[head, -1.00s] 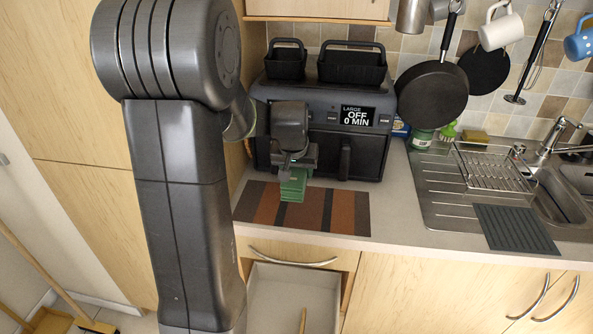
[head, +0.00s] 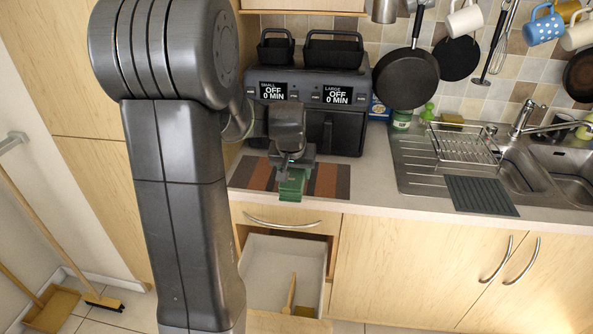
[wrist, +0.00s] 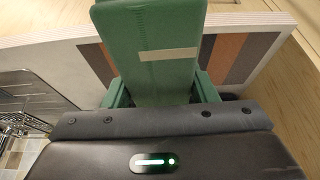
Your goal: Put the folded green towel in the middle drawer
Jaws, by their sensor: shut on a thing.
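The folded green towel (head: 291,186) hangs from my gripper (head: 291,171), above the striped mat near the counter's front edge. My gripper is shut on the towel. In the wrist view the towel (wrist: 152,50) stretches away from the jaws and carries a pale band. The middle drawer (head: 272,259) stands open below the counter, under a closed top drawer (head: 283,219). A wooden utensil (head: 290,291) lies inside the open drawer. My arm hides part of the drawer's left side.
A black air fryer (head: 322,131) stands behind the towel. The striped mat (head: 329,181) lies on the counter. A drying rack (head: 466,146) and the sink are to the right. A broom and dustpan (head: 52,306) are at the floor's left.

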